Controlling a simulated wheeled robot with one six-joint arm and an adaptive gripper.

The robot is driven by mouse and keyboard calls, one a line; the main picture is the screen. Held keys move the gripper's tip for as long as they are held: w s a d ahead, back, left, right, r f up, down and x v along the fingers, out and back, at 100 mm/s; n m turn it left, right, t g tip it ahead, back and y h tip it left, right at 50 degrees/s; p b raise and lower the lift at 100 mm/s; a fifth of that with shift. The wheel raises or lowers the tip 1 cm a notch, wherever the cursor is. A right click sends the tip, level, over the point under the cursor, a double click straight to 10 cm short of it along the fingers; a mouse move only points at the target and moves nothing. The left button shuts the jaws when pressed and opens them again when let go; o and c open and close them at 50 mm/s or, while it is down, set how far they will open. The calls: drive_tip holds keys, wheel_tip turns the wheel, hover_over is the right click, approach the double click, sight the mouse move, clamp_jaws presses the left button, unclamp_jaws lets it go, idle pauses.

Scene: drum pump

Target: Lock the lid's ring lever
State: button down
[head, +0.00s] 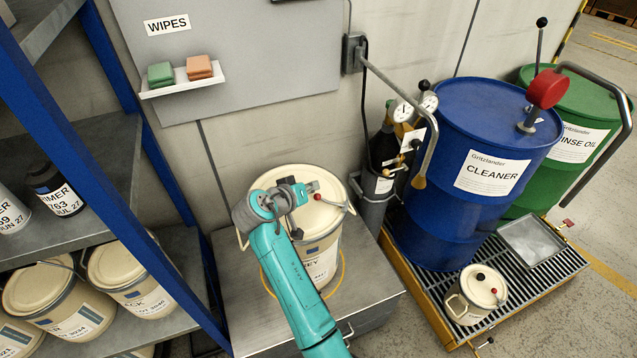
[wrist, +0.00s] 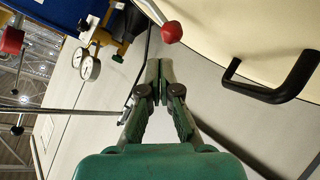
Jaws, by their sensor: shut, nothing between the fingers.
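A cream pail (head: 325,268) with a cream lid (head: 296,172) stands on the grey cabinet, partly hidden by my teal arm. The ring lever's red ball knob (head: 317,197) shows at the lid, just right of my gripper (head: 303,190). In the wrist view the red knob (wrist: 172,32) sits on a short metal rod by the lid's edge, just beyond the fingertips of my gripper (wrist: 160,66). My gripper is shut and empty, apart from the knob in the picture. A black handle (wrist: 278,82) stands on the lid to the right. How the ring closes is hidden.
The grey cabinet top (head: 247,310) has bare room left of the pail. A gas bottle with gauges (head: 385,150) and a blue drum (head: 445,220) stand to the right. A blue-post shelf (head: 62,125) is at left. A small cream can (head: 468,306) stands on the grating.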

drive_tip(key=shift+w+a+f+n+h, duration=0.1)
drive_tip(key=shift+a+f+n+h, duration=0.25)
drive_tip(key=shift+f, duration=0.25)
drive_tip(key=shift+w+a+f+n+h, duration=0.1)
drive_tip(key=shift+a+f+n+h, duration=0.1)
drive_tip(key=shift+f+n+h, duration=0.3)
drive_tip(key=shift+f, duration=0.1)
drive_tip(key=shift+r, duration=0.2)
